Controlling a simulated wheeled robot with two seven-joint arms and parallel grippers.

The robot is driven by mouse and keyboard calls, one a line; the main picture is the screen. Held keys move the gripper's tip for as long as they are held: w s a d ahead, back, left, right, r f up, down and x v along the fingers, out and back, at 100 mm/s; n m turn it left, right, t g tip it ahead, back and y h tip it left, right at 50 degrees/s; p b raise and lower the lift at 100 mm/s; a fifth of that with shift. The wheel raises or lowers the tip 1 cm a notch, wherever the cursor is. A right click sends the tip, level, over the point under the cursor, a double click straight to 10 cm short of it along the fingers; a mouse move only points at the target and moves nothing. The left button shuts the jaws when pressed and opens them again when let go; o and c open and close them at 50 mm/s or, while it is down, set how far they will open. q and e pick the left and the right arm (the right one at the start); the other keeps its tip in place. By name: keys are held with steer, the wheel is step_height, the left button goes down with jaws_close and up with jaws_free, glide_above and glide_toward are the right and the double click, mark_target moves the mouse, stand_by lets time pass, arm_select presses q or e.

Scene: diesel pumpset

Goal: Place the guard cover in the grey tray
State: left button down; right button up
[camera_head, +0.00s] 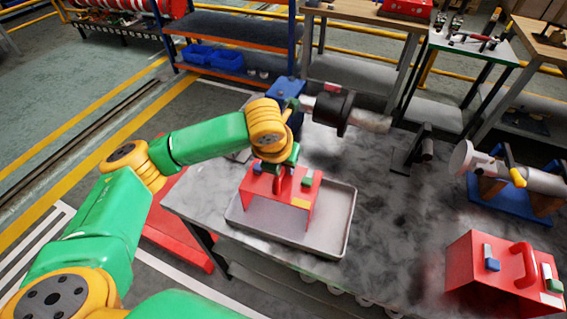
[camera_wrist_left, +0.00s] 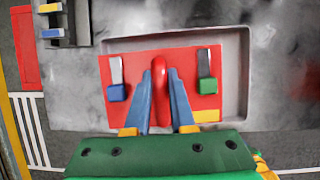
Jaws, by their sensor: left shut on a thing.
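A red guard cover (camera_head: 312,197) with a red top handle, a blue and a green latch and a yellow patch is at the grey tray (camera_head: 348,215). My left gripper (camera_head: 281,181) is shut on its handle from above. The cover looks upright. I cannot tell whether its lower edges touch the tray floor. My right gripper is not in view.
A second red cover (camera_head: 480,275) with a handle stands at the table's right front. A shaft with a dark coupling (camera_head: 333,110) is behind the tray, and a pump part on a blue base (camera_head: 510,198) is at right. The grey table (camera_head: 395,215) is bare between tray and second cover.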

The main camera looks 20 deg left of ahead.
arm_select(q)
steer(key=shift+f, duration=0.1)
steer(key=c, duration=0.9)
jaws_free()
steer(key=shift+o, duration=0.7)
steer(key=shift+s, duration=0.1)
steer(key=v, duration=1.2)
